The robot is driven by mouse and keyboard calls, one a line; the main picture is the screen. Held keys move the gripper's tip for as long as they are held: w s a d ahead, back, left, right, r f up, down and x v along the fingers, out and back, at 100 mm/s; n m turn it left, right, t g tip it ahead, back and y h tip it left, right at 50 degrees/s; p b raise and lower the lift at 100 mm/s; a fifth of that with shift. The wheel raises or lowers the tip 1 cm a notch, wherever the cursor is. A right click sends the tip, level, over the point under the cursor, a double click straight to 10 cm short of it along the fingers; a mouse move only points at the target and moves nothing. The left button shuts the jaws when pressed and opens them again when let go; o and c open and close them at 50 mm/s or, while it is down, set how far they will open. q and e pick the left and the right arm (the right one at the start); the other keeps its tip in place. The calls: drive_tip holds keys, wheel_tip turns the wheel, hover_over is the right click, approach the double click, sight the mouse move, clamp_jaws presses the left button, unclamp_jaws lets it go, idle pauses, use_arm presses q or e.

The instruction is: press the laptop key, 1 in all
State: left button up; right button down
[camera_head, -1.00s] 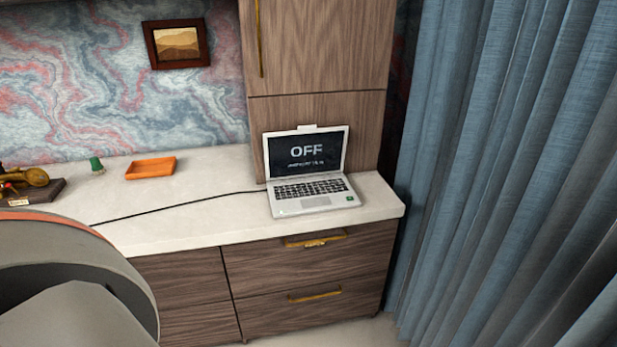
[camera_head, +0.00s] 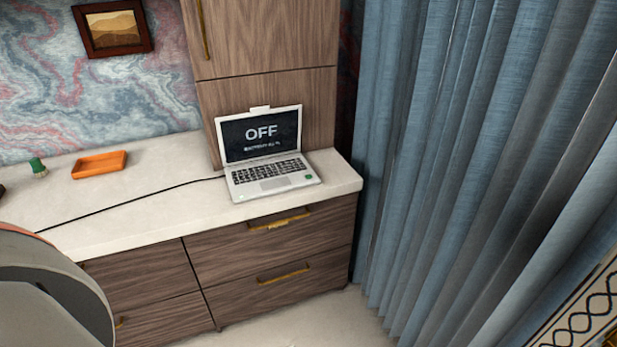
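An open silver laptop (camera_head: 262,195) stands near the right end of the white desk top (camera_head: 140,198). Its dark screen (camera_head: 258,134) reads OFF, with a smaller line below that I cannot read clearly. The dark keyboard (camera_head: 268,170) faces me, and a small green key (camera_head: 308,177) sits at the front right of the laptop's deck. Neither of my grippers is in the view.
An orange tray (camera_head: 99,171) and a green object (camera_head: 38,167) lie on the left of the desk. A black cable (camera_head: 130,203) runs to the laptop. A grey rounded chair back (camera_head: 55,290) blocks the lower left. Blue curtains (camera_head: 440,150) hang at right; floor (camera_head: 290,325) shows in front of the drawers.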

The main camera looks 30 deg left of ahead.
use_arm(q)
clamp_jaws()
idle(1.1)
